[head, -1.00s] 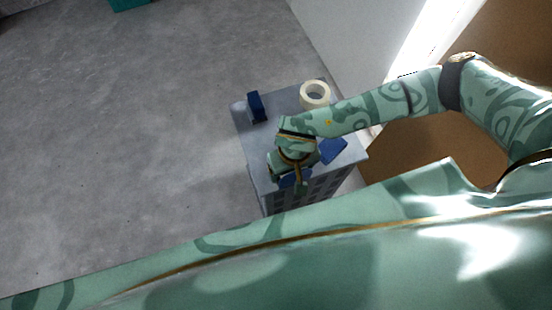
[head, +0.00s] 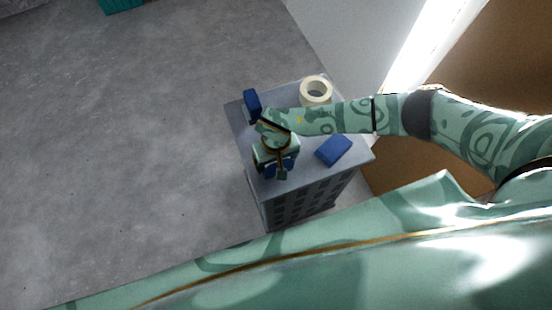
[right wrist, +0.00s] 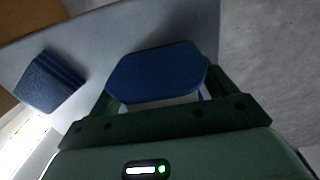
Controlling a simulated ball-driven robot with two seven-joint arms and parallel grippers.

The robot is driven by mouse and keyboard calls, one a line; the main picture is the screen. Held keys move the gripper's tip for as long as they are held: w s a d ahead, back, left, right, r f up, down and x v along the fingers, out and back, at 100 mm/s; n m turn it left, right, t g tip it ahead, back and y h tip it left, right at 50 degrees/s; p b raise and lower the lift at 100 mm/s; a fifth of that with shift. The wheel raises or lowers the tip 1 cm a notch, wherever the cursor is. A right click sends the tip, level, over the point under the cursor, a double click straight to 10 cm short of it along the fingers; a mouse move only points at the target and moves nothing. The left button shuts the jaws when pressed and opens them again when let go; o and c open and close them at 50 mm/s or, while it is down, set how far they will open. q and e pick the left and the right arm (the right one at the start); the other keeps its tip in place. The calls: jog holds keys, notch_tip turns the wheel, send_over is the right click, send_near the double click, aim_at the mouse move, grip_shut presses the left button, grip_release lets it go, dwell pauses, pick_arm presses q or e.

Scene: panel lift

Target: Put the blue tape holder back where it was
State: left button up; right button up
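My right gripper (head: 277,172) is above the front left part of the grey cabinet top (head: 300,168). It is shut on a blue piece, which shows in the right wrist view (right wrist: 157,70) as a rounded blue face between the two fingers, with a pale part below it. This looks like the blue tape holder, though its shape is partly hidden. A cream tape roll (head: 316,82) lies at the back of the cabinet top. My left gripper is not in view.
A dark blue block (head: 252,103) stands upright at the back left corner of the top. Another blue block (head: 333,150) lies at the right; it also shows in the right wrist view (right wrist: 48,82). A white wall (head: 350,35) rises behind. Grey floor (head: 120,150) is open at left.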

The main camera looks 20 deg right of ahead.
jog(key=shift+o, duration=1)
notch_tip(320, 180, up, 12)
jog(key=p, duration=0.4)
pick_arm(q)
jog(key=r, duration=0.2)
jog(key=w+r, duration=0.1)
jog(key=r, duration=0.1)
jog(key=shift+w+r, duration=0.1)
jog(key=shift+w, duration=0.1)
